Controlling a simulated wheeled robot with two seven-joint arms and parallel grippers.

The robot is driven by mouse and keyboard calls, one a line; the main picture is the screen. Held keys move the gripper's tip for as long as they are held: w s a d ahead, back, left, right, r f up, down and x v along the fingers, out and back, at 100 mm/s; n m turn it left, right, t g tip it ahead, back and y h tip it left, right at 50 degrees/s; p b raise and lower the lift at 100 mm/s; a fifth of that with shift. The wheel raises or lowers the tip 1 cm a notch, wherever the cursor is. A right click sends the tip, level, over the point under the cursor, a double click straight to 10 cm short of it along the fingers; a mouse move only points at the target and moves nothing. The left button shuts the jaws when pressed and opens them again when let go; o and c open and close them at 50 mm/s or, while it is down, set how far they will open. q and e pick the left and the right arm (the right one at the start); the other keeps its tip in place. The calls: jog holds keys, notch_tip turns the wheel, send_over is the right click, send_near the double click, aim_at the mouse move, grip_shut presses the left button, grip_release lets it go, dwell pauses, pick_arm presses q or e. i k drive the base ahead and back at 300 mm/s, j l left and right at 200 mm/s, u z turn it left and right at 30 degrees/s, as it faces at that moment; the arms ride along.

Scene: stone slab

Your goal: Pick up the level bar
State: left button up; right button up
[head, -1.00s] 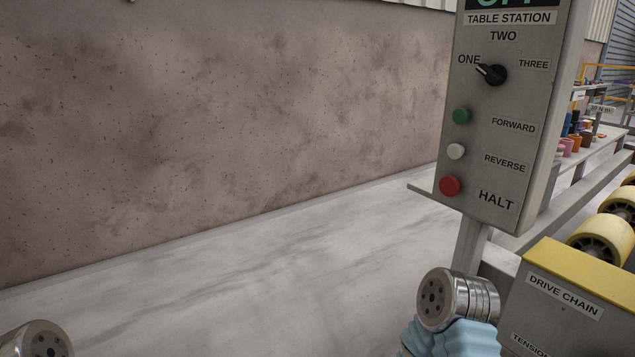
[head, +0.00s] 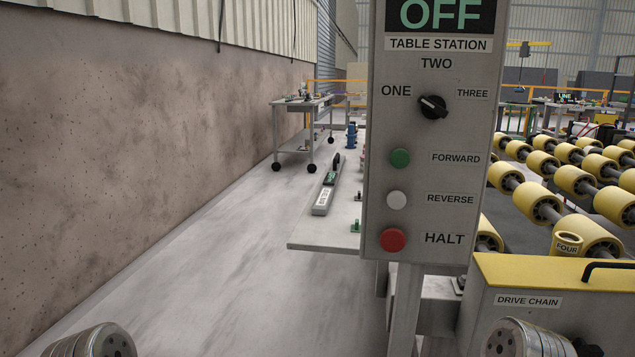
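A long grey bar (head: 323,199), which looks like the level bar, lies on a pale shelf (head: 325,236) left of the control panel. It has a white label at its near end and a small green display, with a dark upright part toward its far end. It points away from me. The panel may hide part of the shelf beside it. Only rounded metal links of my two arms show at the bottom edge, well apart from the bar. Neither gripper is in view.
The control panel (head: 420,185) with knob and buttons stands close in front. A yellow-topped drive chain box (head: 552,300) and yellow rollers (head: 575,180) fill the right. A brown wall (head: 130,150) runs along the left. Clear floor (head: 230,270) leads to a wheeled cart (head: 305,130).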

aim_at(320, 208)
jog(key=j+z, duration=0.35)
jog(key=j, duration=0.45)
jog(key=i+z, duration=0.1)
jog(key=z, duration=0.6)
jog(key=i+j+z, duration=0.1)
jog(key=j+z, duration=0.75)
jog(key=k+j+z, duration=0.1)
jog(key=j+z, duration=0.35)
jog(key=j, duration=0.15)
